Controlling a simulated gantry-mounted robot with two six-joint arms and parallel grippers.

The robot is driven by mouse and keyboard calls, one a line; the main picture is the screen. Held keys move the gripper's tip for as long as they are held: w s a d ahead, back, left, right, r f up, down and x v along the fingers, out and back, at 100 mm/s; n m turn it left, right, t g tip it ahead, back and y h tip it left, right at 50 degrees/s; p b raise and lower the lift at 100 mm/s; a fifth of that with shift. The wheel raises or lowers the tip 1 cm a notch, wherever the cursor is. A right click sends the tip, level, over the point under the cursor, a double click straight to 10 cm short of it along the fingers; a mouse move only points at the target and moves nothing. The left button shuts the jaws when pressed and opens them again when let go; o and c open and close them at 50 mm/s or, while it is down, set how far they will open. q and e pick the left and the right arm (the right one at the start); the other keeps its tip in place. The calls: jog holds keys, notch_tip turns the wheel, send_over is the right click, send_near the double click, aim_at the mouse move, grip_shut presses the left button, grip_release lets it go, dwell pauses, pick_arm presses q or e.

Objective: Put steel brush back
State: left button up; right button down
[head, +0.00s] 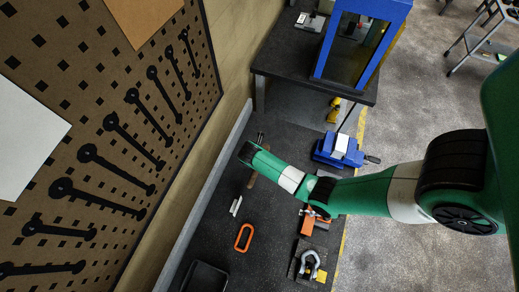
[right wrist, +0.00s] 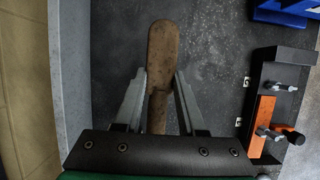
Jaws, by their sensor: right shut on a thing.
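The steel brush shows in the right wrist view as a worn brown wooden handle (right wrist: 163,50). It lies lengthwise between the fingers of my right gripper (right wrist: 160,84), which is shut on it. The handle runs past the fingertips, over dark floor. In the head view a short brown piece of the handle (head: 251,181) shows below the end of my right arm, near the wall. The bristles cannot be made out, and that gripper's fingers are hidden by the arm in the head view. My left gripper is not in view.
A pegboard (head: 110,130) with several dark wrenches hangs at left. On the dark mat lie an orange ring (head: 243,238), a shackle on a plate (head: 308,266) and a black tray (head: 205,277). A blue vise (head: 338,150) stands beyond my arm. A table (head: 290,62) holds a blue-framed press.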

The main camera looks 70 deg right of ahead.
jog(key=shift+w+a+f+b, duration=0.2)
jog(key=shift+f+b, duration=0.05)
jog(key=shift+f, duration=0.15)
jog(key=shift+w+a+f+b, duration=0.15)
jog(key=shift+w+f+b, duration=0.05)
jog(key=shift+f, duration=0.35)
jog(key=shift+s+d, duration=0.1)
jog(key=shift+s, duration=0.2)
jog(key=shift+r, duration=0.2)
notch_tip(320, 180, down, 9)
jog(key=b, duration=0.6)
jog(key=shift+f+b, duration=0.15)
jog(key=shift+b, duration=0.2)
jog(key=shift+f+b, duration=0.4)
jog(key=shift+f, duration=0.1)
jog(key=shift+c, duration=2.1)
grip_release()
